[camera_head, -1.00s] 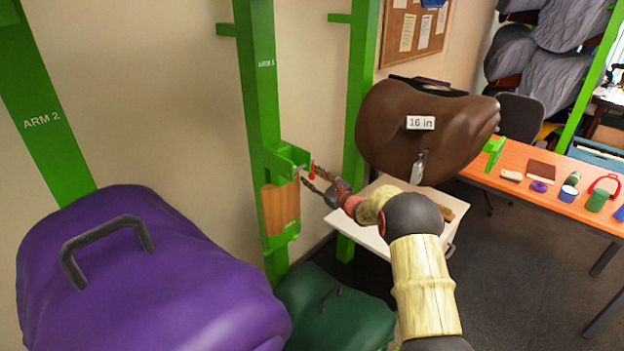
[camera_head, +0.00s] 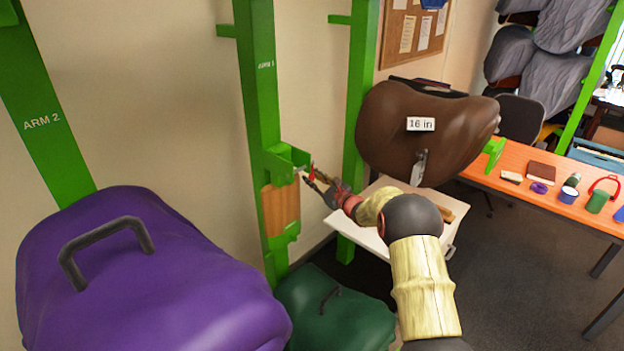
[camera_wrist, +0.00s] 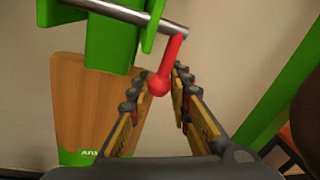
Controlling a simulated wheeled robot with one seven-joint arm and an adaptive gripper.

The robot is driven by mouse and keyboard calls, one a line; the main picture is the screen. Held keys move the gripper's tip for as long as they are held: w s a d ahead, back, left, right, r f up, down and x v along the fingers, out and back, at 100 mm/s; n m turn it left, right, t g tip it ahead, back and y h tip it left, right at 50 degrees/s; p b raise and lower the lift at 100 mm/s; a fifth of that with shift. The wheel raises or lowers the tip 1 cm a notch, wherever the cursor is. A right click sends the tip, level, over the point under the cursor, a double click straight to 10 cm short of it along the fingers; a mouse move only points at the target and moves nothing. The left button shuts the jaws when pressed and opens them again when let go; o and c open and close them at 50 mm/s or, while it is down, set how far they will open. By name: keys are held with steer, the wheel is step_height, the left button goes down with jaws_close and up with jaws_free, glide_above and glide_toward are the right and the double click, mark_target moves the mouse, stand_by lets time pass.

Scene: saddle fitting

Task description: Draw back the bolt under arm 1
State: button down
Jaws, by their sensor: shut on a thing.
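The post marked ARM 1 (camera_head: 258,95) is green and upright left of the middle. A green bracket (camera_head: 288,157) stands out from it, with a wooden panel (camera_head: 280,208) below. The bolt shows in the wrist view as a steel rod (camera_wrist: 125,14) passing through green plates. A red handle (camera_wrist: 167,62) with a round knob hangs from its right end; it is a small red spot in the head view (camera_head: 312,173). My gripper (camera_wrist: 161,82) is shut on the red handle, its fingers on either side of the knob. The exact finger contact is partly hidden.
A purple saddle-shaped form (camera_head: 150,270) fills the lower left, below ARM 2 (camera_head: 42,122). A dark green one (camera_head: 335,310) sits low beneath the bracket. A brown saddle (camera_head: 430,135) tagged 16 in hangs right, above a white table (camera_head: 372,232). An orange table (camera_head: 525,180) stands farther right.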

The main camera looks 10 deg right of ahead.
steer(key=shift+f, duration=0.1)
stand_by(0.3)
steer(key=w+d, duration=0.5)
steer(key=d, duration=0.2)
steer(key=shift+w+d+b, duration=0.35)
steer(key=shift+d, duration=0.05)
steer(key=c, duration=1.7)
jaws_free()
steer(key=shift+c, duration=0.2)
steer(key=shift+o, duration=0.3)
steer(key=v, duration=1.2)
